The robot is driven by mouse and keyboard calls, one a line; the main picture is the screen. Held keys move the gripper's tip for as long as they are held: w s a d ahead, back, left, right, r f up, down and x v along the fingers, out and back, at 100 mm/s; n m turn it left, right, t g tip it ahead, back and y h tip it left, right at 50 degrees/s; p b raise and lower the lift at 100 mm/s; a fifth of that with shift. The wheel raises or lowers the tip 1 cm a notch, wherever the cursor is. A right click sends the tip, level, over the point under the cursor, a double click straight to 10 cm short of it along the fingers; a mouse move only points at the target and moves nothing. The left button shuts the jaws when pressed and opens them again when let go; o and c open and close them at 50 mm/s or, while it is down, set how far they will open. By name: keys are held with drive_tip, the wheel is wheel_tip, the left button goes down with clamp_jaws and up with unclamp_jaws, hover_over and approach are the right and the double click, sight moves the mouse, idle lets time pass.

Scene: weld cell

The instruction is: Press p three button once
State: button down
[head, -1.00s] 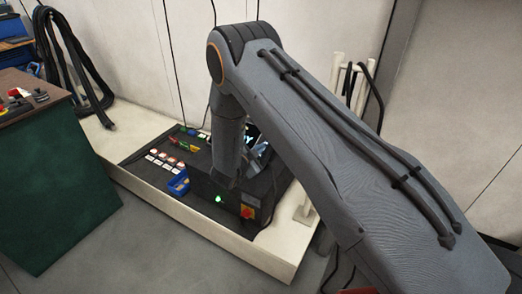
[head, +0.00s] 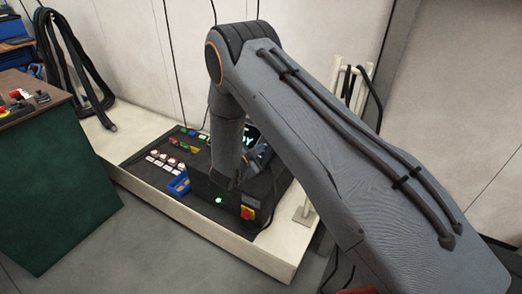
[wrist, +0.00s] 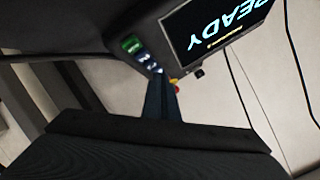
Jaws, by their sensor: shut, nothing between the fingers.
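In the wrist view my gripper (wrist: 160,84) is shut, its dark fingers together and empty. The fingertips are close to the lower end of a row of small buttons beside a screen (wrist: 215,32) reading "READY". The row has a green button (wrist: 131,44) and small dark blue buttons with white marks (wrist: 147,62). The marks are too small to read, so I cannot tell which is p three, or whether the fingertips touch one. In the head view the screen (head: 250,137) is partly hidden by my arm, and my gripper is hidden.
A green cabinet (head: 55,180) stands left. Cables hang behind.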

drive_tip(key=shift+s+r, duration=0.1)
drive_tip(key=shift+r, duration=0.1)
drive_tip(key=shift+s+a+r+p, duration=0.2)
drive_tip(key=shift+s+r+p, duration=0.1)
drive_tip(key=shift+r+p, duration=0.35)
drive_tip(key=shift+s+a+r+p, duration=0.3)
drive_tip(key=shift+r+p, duration=0.2)
drive_tip(key=shift+r, duration=0.3)
drive_tip(key=shift+s+a+r+p, duration=0.15)
drive_tip(key=shift+s+r+p, duration=0.15)
drive_tip(key=shift+r+p, duration=0.35)
drive_tip(key=shift+r, duration=0.15)
drive_tip(key=s+d+r+n+g+y, duration=0.2)
drive_tip(key=s+r+n+y, duration=0.15)
drive_tip(key=r, duration=0.25)
drive_tip(key=s+d+r+n+g+y, duration=0.2)
drive_tip(key=s+r+n+g+y, duration=0.15)
drive_tip(key=r, duration=0.25)
drive_tip(key=s+d+r+n+g, duration=0.2)
drive_tip(key=s+d, duration=0.2)
drive_tip(key=s, duration=0.6)
drive_tip(key=s+d+r+n+g, duration=0.2)
drive_tip(key=s+d+n+g, duration=0.1)
drive_tip(key=s, duration=0.8)
drive_tip(key=s+d+r+n+g, duration=0.2)
drive_tip(key=s+d, duration=0.3)
drive_tip(key=s, duration=0.5)
drive_tip(key=shift+s+d+r, duration=0.25)
drive_tip(key=shift+s+r, duration=0.15)
drive_tip(key=shift+r, duration=0.1)
